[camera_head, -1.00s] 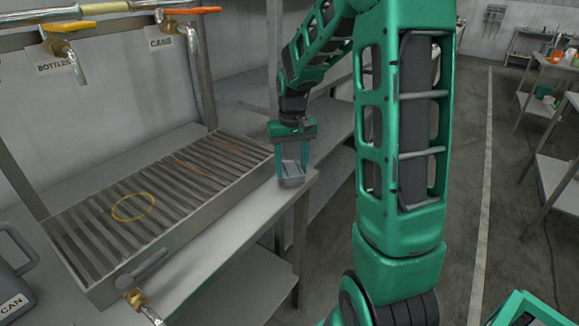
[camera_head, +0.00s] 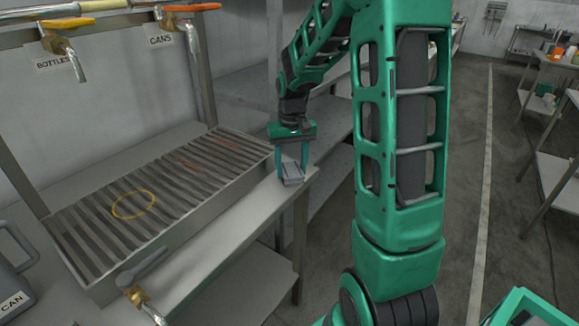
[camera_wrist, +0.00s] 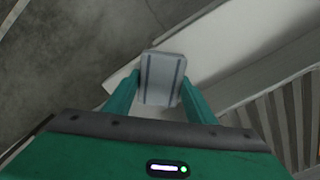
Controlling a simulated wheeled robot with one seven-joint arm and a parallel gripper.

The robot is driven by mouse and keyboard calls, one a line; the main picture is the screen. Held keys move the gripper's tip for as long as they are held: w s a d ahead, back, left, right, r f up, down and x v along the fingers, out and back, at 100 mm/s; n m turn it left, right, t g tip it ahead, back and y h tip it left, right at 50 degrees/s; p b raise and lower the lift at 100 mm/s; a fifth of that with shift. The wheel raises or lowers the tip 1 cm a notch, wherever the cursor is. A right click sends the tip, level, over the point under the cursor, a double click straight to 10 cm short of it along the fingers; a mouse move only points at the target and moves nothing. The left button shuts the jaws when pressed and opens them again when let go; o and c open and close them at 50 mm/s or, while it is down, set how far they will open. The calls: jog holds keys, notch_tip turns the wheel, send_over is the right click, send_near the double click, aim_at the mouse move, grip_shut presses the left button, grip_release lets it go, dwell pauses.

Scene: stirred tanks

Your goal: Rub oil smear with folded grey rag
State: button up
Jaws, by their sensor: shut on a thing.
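The folded grey rag (camera_head: 292,174) is at the right end of the steel bench top (camera_head: 238,212), beside the slatted drain tray. In the wrist view the rag (camera_wrist: 162,79) shows two dark stripes and sits between the fingers. My gripper (camera_head: 291,171) points down and is shut on the rag, at or very close to the bench surface. I cannot make out the oil smear; the rag and fingers may cover it.
The slatted drain tray (camera_head: 165,255) lies left of my gripper, with a yellow ring (camera_head: 133,205) on its slats. A brass drain valve (camera_head: 136,297) juts from its front. Taps (camera_head: 62,46) hang above. A grey can (camera_head: 14,275) stands at far left. Shelves (camera_head: 335,170) stand behind.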

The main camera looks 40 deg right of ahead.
aim_at(284, 175)
jog(key=shift+f, duration=0.3)
jog(key=shift+s+a, duration=0.25)
jog(key=shift+a, duration=0.4)
jog(key=shift+s+a, duration=0.2)
jog(key=shift+a, duration=0.4)
jog(key=shift+s+a, duration=0.25)
jog(key=shift+a, duration=0.4)
jog(key=shift+d, duration=0.1)
jog(key=shift+w+d+f, duration=0.1)
jog(key=shift+w+d, duration=0.1)
jog(key=shift+d, duration=0.45)
jog(key=shift+w+d+f, duration=0.1)
jog(key=shift+w+d, duration=0.1)
jog(key=shift+d, duration=0.4)
jog(key=shift+w+d+f, duration=0.1)
jog(key=shift+w+d, duration=0.1)
jog(key=shift+d, duration=0.45)
jog(key=shift+c, duration=0.4)
jog(key=shift+r, duration=0.1)
jog(key=shift+w+a+r, duration=0.1)
jog(key=shift+r, duration=2.9)
